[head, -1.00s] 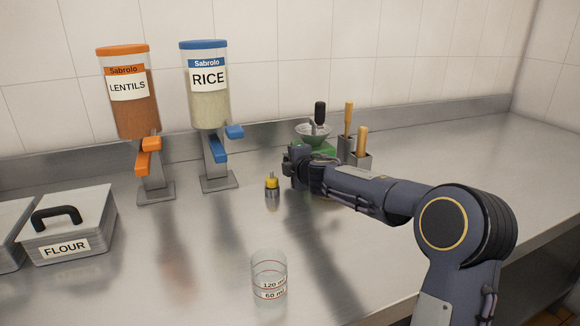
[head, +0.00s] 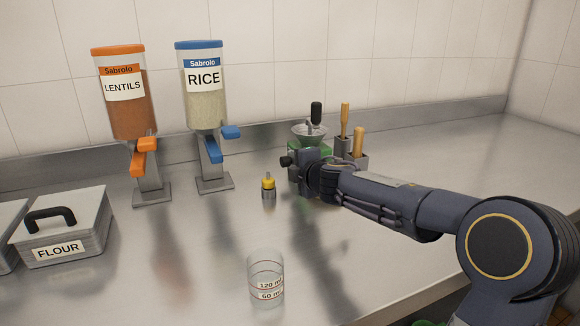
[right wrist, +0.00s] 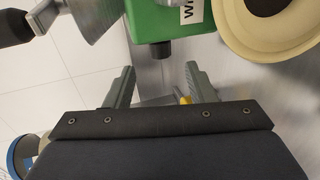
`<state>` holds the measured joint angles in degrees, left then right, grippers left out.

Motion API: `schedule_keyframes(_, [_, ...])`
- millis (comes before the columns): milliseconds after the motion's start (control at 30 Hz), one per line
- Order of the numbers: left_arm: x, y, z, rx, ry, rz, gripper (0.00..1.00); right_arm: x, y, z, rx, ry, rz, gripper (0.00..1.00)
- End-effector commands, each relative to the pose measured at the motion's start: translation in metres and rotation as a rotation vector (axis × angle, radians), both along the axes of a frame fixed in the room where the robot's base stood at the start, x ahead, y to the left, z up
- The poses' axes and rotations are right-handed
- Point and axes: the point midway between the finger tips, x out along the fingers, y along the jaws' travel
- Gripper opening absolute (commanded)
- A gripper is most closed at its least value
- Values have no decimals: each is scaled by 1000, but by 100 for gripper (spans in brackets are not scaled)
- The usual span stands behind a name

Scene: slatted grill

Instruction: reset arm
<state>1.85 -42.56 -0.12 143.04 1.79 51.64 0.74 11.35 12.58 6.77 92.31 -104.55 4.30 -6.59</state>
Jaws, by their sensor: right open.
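My right gripper (right wrist: 160,88) is open and empty in the right wrist view, its two fingers apart with the steel counter and wall between them. In the head view my right gripper (head: 300,170) is at the end of the arm from the right, in front of a green machine (head: 322,148) with a metal funnel and black handle. The green machine (right wrist: 168,20) is just beyond the fingers in the wrist view. My left gripper is not in view.
A small yellow-topped container (head: 268,188) stands left of the gripper. A measuring cup (head: 266,280) stands at the front. Lentil (head: 127,100) and rice (head: 203,90) dispensers and a flour bin (head: 62,235) are left. Holders with wooden-handled tools (head: 352,158) are behind the arm. The right counter is clear.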

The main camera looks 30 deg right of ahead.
Motion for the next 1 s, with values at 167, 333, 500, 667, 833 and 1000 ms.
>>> schedule_keyframes(167, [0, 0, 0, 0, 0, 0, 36, -11, 1, 3, 0, 0, 0, 50])
schedule_keyframes(333, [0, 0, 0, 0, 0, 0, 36, -12, 1, 3, 0, 1, 0, 50])
schedule_keyframes(500, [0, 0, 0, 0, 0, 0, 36, -11, 1, 3, 0, 0, 0, 50])
schedule_keyframes(667, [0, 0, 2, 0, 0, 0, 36, -11, 1, 5, 0, 0, 0, 50])
schedule_keyframes(833, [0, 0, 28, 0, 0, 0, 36, -11, 1, 32, 0, 0, 0, 50])
schedule_keyframes(1000, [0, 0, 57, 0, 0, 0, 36, -11, 1, 60, 0, 0, 0, 50])
